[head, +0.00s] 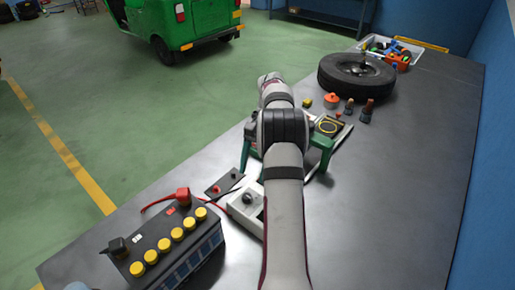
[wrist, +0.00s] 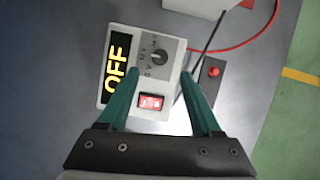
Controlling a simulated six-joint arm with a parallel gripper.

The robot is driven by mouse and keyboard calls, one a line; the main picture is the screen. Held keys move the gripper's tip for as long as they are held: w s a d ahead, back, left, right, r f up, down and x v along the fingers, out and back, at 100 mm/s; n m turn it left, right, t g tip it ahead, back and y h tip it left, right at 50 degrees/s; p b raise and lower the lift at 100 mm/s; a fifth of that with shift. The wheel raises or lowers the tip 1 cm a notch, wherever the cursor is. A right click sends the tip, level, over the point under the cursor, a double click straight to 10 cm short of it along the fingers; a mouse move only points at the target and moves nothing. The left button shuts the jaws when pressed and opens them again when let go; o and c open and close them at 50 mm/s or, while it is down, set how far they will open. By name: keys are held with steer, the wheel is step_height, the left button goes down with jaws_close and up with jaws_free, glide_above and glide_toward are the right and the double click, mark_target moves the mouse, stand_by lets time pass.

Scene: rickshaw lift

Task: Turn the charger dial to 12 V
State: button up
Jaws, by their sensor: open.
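The charger (wrist: 115,37) is a pale box with a yellow OFF display (wrist: 116,75), a round dark dial (wrist: 158,58) on a grey panel, and a red switch (wrist: 152,102). Small voltage marks stand beside the dial; I cannot read where its pointer sits. In the head view the charger (head: 239,211) stands partly behind my arm, its dial (head: 248,198) facing up. My gripper (wrist: 160,73) is open and empty. In the wrist view its green fingers appear on either side of the lower panel, tips just below the dial. My arm hides much of the gripper in the head view.
A small box with a red button (wrist: 213,72) lies beside the charger, with a red cable (wrist: 262,42) near it. The battery (head: 170,250) with yellow caps stands at the front left. A tyre (head: 356,75) and a filled bin (head: 416,50) are at the back. The table's right side is clear.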

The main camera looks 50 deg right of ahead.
steer(key=v, duration=0.8)
steer(key=shift+d+r, duration=0.15)
steer(key=shift+r, duration=0.15)
steer(key=w+a+r+n+g+h, duration=0.1)
steer(key=a+r+n, duration=0.15)
steer(key=a, duration=0.35)
steer(key=w+a+r+n, duration=0.1)
steer(key=a+r, duration=0.3)
steer(key=a, duration=0.2)
steer(key=s+a+r+n+h, duration=0.1)
steer(key=s+a+n, duration=0.15)
steer(key=a, duration=0.55)
steer(key=s+a+r+n, duration=0.1)
steer(key=s+a, duration=0.3)
steer(key=a, duration=0.3)
steer(key=s+a+f+n, duration=0.2)
steer(key=s+a+f, duration=0.2)
steer(key=s+a, duration=0.2)
steer(key=s+a+f+n+t, duration=0.1)
steer(key=s+a+f, duration=0.3)
steer(key=s, duration=0.5)
steer(key=shift+a+f+n+h, duration=0.3)
steer(key=shift+a+f+n, duration=0.1)
steer(key=shift+a, duration=0.55)
